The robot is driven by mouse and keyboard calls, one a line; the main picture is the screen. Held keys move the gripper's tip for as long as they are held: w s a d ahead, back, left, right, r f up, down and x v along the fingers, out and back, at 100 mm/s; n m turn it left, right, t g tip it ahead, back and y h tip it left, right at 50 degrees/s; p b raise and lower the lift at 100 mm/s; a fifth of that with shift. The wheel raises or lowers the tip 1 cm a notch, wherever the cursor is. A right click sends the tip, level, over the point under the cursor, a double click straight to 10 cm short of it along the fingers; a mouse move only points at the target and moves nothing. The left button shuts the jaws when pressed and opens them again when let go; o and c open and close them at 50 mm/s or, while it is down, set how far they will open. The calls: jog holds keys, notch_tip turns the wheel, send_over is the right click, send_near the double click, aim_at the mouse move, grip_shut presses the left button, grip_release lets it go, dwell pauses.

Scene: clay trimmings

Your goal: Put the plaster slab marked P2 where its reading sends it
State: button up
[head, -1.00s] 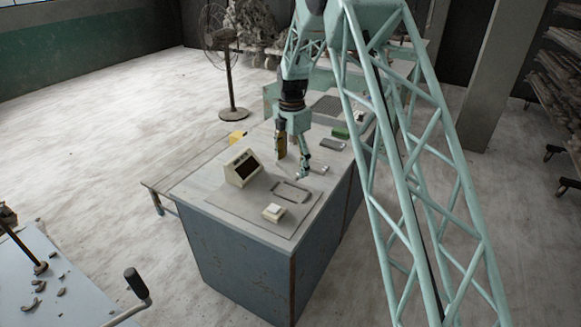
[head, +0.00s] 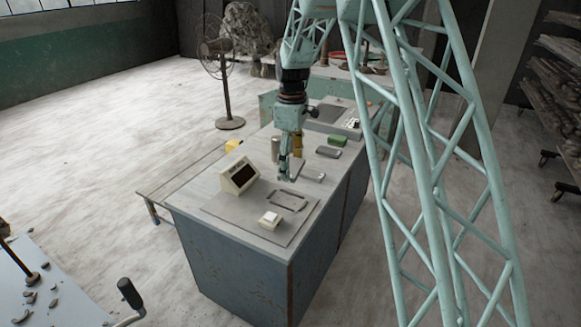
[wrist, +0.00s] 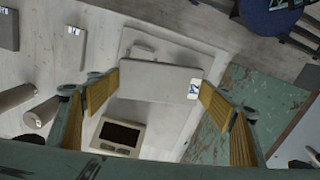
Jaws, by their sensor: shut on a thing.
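My gripper (head: 290,178) hangs over the workbench, shut on a pale grey slab (wrist: 150,83). In the wrist view the slab lies between the yellow finger pads, with a small white label at its right end that appears to read P2. In the head view the slab (head: 297,169) shows edge-on and tilted, partly behind the fingers. Below it a grey board (head: 240,214) carries a rounded outline frame (head: 287,201). A cream reader box (head: 240,177) with a dark, blank-looking screen stands left of the gripper. It also shows in the wrist view (wrist: 118,134).
A small cream block with a white top (head: 270,219) sits at the board's front. Grey slabs (head: 328,152), a green block (head: 338,140) and a cylinder (head: 275,148) stand farther back on the bench. A fan (head: 226,85) stands on the floor behind.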

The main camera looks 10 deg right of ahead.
aim_at(293, 170)
jog(key=s+r+m, duration=0.1)
jog(key=m, duration=0.1)
jog(key=s+r+m, duration=0.1)
jog(key=shift+s+r+m, duration=0.1)
jog(key=shift+r+m, duration=0.05)
jog(key=shift+m, duration=0.25)
jog(key=shift+s+r+m+b, duration=0.15)
jog(key=shift+s+r+m, duration=0.45)
jog(key=shift+m, duration=0.5)
jog(key=shift+s+r+m+b, duration=0.15)
jog(key=shift+s+r+m, duration=0.45)
jog(key=shift+m, duration=0.5)
jog(key=shift+f, duration=0.1)
